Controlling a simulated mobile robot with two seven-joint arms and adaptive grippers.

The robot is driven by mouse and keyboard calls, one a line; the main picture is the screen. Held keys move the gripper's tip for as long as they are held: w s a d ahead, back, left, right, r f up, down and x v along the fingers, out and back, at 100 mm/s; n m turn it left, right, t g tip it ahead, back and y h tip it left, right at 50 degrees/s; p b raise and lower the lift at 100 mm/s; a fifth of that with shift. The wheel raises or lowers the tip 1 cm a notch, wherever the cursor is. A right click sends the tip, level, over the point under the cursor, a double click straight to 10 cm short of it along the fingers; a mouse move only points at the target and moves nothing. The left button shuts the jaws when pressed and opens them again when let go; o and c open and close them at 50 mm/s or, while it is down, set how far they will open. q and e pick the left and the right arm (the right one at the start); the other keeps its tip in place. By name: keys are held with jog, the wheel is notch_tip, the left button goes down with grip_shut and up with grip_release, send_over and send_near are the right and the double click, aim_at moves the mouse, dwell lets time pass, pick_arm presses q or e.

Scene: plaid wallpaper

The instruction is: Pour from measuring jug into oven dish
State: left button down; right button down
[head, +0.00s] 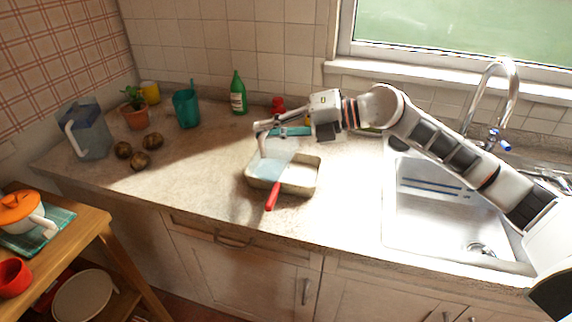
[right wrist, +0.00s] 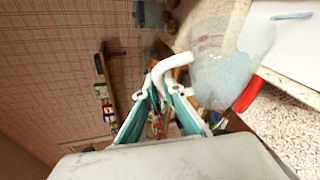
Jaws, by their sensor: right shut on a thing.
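The measuring jug (head: 277,152) is clear with a white handle and pale blue contents. It also shows in the right wrist view (right wrist: 222,62), with reddish markings on its wall. My right gripper (head: 268,132) is shut on the jug's white handle (right wrist: 170,70), at the jug's upper left. The jug is tilted over the left part of the oven dish and hides some of it. The oven dish (head: 303,188) is a shallow beige rectangle on the counter; its pale inside shows in the wrist view (right wrist: 295,55). My left gripper is not in view.
A red handle (head: 272,196) lies at the dish's front edge. A green bottle (head: 238,95), teal jug (head: 186,106), potted plant (head: 135,112), brown round items (head: 140,159) and blue-lidded pitcher (head: 90,132) stand left. The sink (head: 440,205) is right.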

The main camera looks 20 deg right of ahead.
jog(key=shift+a, duration=0.1)
jog(key=shift+w+d+f, duration=0.1)
jog(key=shift+d, duration=0.1)
jog(key=shift+w+d+m+y, duration=0.3)
jog(key=shift+w+m, duration=0.05)
jog(key=shift+m, duration=0.25)
dwell(0.8)
